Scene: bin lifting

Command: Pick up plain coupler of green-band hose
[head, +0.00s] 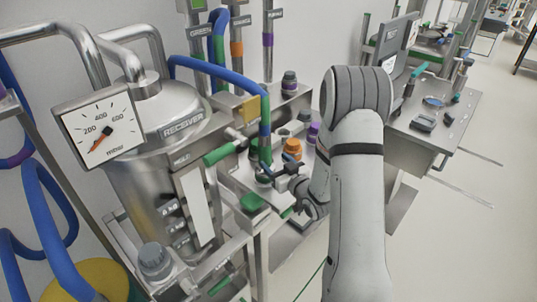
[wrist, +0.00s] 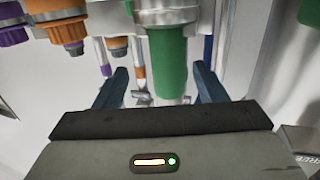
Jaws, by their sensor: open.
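The green-band hose (head: 264,112) is blue. It arches from the left and hangs down to the rack, with a green band near its lower end. In the wrist view a thick green band (wrist: 170,62) stands between my fingers, with a pale metal end (wrist: 168,98) below it, partly hidden by my gripper body. I cannot tell whether this end is the plain coupler. My gripper (head: 278,174) is beside the hose's lower end in the head view. In the wrist view my gripper (wrist: 160,78) is open, with gaps between both fingers and the green band.
An orange cap (head: 291,147) and a purple cap (head: 313,132) stand close to my gripper. A green handle (head: 219,155) juts out from the receiver vessel (head: 165,112) at left. In the wrist view, orange (wrist: 66,30) and purple (wrist: 12,36) fittings hang at left.

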